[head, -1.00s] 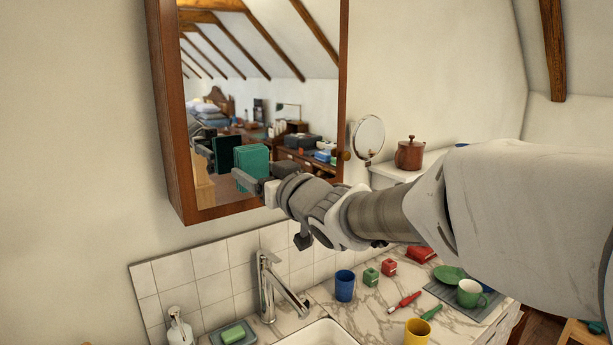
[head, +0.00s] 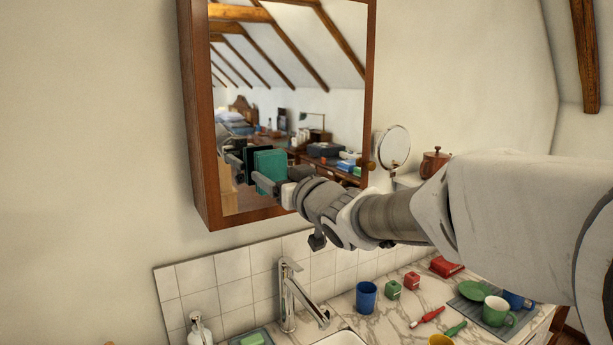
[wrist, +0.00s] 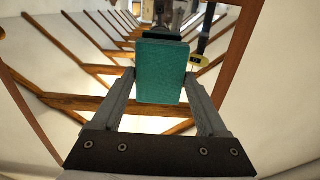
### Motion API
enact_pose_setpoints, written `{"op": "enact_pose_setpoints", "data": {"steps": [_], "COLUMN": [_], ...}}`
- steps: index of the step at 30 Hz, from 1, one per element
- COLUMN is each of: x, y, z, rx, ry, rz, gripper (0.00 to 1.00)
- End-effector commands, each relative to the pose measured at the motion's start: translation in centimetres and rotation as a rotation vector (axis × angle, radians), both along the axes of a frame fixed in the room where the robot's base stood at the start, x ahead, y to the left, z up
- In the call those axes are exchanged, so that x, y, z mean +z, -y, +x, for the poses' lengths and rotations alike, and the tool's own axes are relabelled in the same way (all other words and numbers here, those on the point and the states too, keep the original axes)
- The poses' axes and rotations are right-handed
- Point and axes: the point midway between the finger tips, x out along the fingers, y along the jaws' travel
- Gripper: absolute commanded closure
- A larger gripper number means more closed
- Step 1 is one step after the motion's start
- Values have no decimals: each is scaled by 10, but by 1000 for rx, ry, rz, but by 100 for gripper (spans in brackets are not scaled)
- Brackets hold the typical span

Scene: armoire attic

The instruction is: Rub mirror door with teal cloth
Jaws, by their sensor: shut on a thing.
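The teal cloth (head: 271,168) is a flat, roughly square pad, held upright in front of the lower left part of the mirror door. The mirror door (head: 300,95) is a tall glass in a brown wooden frame on the wall cabinet, with a small knob at its lower right. My gripper (head: 266,178) is shut on the cloth. The wrist view shows the cloth (wrist: 161,72) between both fingers, with the glass behind it. The cloth's dark reflection lies close beside it on the left. I cannot tell whether the cloth touches the glass.
Below are a faucet (head: 288,295), a sink and a marble counter (head: 385,325) with a blue cup (head: 366,297), red and green blocks and a green mug (head: 496,311). A round mirror (head: 393,147) and a brown pot (head: 435,164) stand at right.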

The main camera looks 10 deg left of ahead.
Motion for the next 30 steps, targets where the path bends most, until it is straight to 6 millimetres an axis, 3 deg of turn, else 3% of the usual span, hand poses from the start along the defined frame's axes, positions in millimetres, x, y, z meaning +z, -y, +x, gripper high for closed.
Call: {"op": "enact_pose_setpoints", "data": {"steps": [30], "x": [0], "y": [-12], "z": [16], "rx": [0], "ry": [1], "rz": [1], "gripper": [68]}}
